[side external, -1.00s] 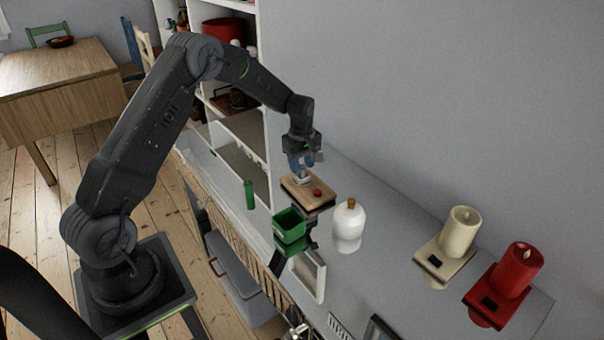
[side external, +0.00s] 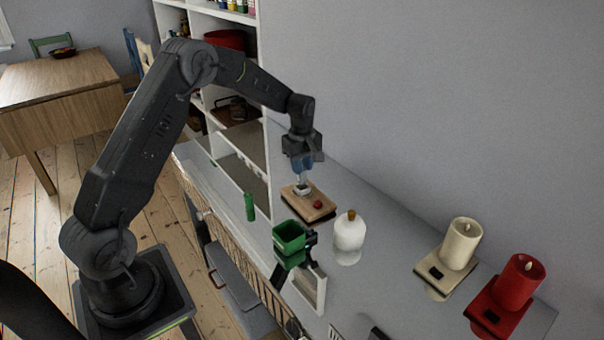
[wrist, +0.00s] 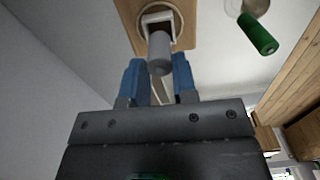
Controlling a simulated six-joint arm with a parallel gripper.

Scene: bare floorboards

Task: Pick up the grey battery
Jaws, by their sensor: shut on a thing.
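The grey battery (wrist: 160,52) is a short grey cylinder between the blue fingertips of my gripper (wrist: 159,75) in the wrist view. My gripper is shut on it. Beyond its end, a white square holder (wrist: 158,22) sits on a wooden board (wrist: 185,12). In the side view my gripper (side external: 303,178) points down over the wooden board (side external: 322,209). The battery is too small there to make out clearly. I cannot tell whether it is clear of the holder.
A green cylinder (side external: 249,207) stands left of the board; it also shows in the wrist view (wrist: 258,34). A green box (side external: 289,238) and a white bottle (side external: 350,230) stand in front. A cream candle (side external: 460,243) and red candle (side external: 517,282) stand right. The wall runs behind.

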